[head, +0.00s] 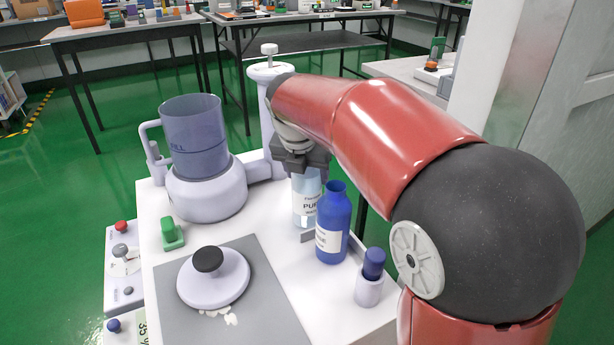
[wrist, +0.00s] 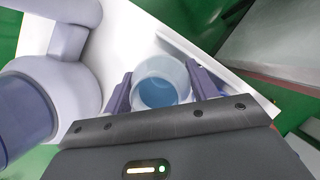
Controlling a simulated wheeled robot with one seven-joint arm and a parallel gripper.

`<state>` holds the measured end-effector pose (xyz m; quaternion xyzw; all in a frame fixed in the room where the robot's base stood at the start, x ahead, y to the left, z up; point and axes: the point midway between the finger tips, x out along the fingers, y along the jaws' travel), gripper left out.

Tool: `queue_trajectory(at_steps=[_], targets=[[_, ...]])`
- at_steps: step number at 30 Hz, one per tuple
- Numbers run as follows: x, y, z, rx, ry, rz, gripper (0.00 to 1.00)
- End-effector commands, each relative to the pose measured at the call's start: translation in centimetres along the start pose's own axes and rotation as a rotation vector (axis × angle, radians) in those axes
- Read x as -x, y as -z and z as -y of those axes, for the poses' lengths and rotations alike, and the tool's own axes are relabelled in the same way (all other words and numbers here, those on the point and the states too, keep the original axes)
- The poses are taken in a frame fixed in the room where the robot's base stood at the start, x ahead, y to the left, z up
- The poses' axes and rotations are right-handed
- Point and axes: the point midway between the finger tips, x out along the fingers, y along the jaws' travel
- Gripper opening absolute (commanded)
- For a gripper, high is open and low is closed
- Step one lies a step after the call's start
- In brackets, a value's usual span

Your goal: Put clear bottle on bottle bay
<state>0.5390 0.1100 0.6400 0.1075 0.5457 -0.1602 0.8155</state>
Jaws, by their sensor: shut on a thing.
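The clear bottle (head: 306,205) is upright with a white label and pale blue contents. My gripper (head: 301,168) is above it and shut on its upper part. In the wrist view the clear bottle (wrist: 160,82) is seen from above, between the two fingers of my gripper (wrist: 161,88). Its base is close to the white bench top, beside a blue bottle; I cannot tell whether it touches. No area is clearly marked as the bottle bay; a low edge runs along the bench's right side by the bottles.
The blue bottle (head: 333,225) stands just in front and to the right. A small blue-capped vial in a white holder (head: 370,288) is nearer. A large tester with a clear cup (head: 195,137) stands left. A round black-knobbed lid (head: 213,277) lies on a grey mat (head: 260,320).

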Motion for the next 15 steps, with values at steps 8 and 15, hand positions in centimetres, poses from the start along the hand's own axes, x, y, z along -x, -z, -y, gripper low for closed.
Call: queue_trajectory(at_steps=[8, 15], targets=[[-0.32, 0.08, 0.00, -0.001, -0.002, 0.003, 0.00], [-0.58, 0.22, 0.01, 0.000, 0.000, 0.001, 0.75]])
